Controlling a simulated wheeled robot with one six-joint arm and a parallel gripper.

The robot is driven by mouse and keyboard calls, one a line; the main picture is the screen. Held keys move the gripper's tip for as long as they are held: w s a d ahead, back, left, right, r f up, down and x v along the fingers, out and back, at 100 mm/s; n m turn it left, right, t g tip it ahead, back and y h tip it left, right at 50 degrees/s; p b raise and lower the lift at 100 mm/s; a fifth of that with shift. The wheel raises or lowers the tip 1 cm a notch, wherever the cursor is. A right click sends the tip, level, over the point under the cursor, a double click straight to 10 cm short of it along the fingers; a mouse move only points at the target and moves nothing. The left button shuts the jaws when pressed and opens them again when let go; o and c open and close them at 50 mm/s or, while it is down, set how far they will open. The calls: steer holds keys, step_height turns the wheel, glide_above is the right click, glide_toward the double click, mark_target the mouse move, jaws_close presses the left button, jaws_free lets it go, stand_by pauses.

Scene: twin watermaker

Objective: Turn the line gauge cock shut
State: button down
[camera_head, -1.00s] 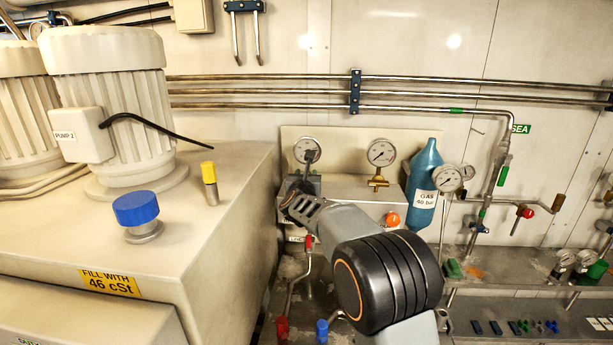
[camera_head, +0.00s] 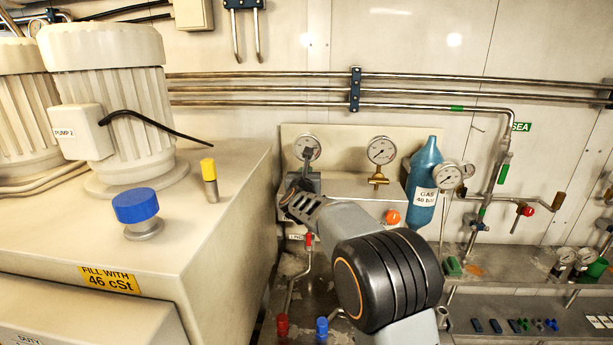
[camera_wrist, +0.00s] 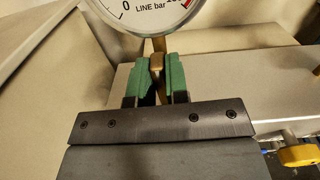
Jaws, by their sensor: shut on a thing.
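The line gauge is a round white dial marked "LINE bar" (camera_wrist: 155,12) at the top of the wrist view. It is the left of two gauges on a pale panel in the head view (camera_head: 307,147). Below the dial, the brass line gauge cock (camera_wrist: 157,64) stands between the green fingers of my gripper (camera_wrist: 157,78). The fingers are shut on the cock, one on each side. In the head view my gripper (camera_head: 303,188) is just below the line gauge, and the cock is hidden there.
A second gauge (camera_head: 381,150) stands to the right, with an orange knob (camera_head: 392,217) below it. A blue gas bottle (camera_head: 424,178) is further right. The pump tank with a blue cap (camera_head: 136,206) fills the left. A yellow knob (camera_wrist: 299,156) is at the wrist view's lower right.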

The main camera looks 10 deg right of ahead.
steer(key=n+b, duration=0.1)
steer(key=n, duration=0.2)
steer(key=shift+w+a+f+n+b, duration=0.1)
steer(key=shift+a+f+n+b, duration=0.05)
steer(key=shift+a+n+b, duration=0.2)
steer(key=n, duration=0.4)
steer(key=shift+w+a+f+n+b, duration=0.1)
steer(key=shift+a+f+n+b, duration=0.1)
steer(key=shift+n+b, duration=0.15)
steer(key=n, duration=0.4)
steer(key=shift+a+f+n, duration=0.2)
steer(key=shift+n, duration=0.1)
steer(key=shift+f+n+p, duration=0.2)
steer(key=shift+n+p, duration=0.1)
steer(key=shift+n, duration=0.8)
steer(key=shift+f+n+p, duration=0.15)
steer(key=shift+n+p, duration=0.1)
steer(key=shift+n, duration=0.85)
steer(key=c, duration=1.1)
jaws_free()
steer(key=shift+a, duration=0.1)
steer(key=b+v, duration=0.3)
steer(key=v, duration=1)
steer(key=shift+s+a, duration=0.1)
steer(key=shift+s, duration=0.25)
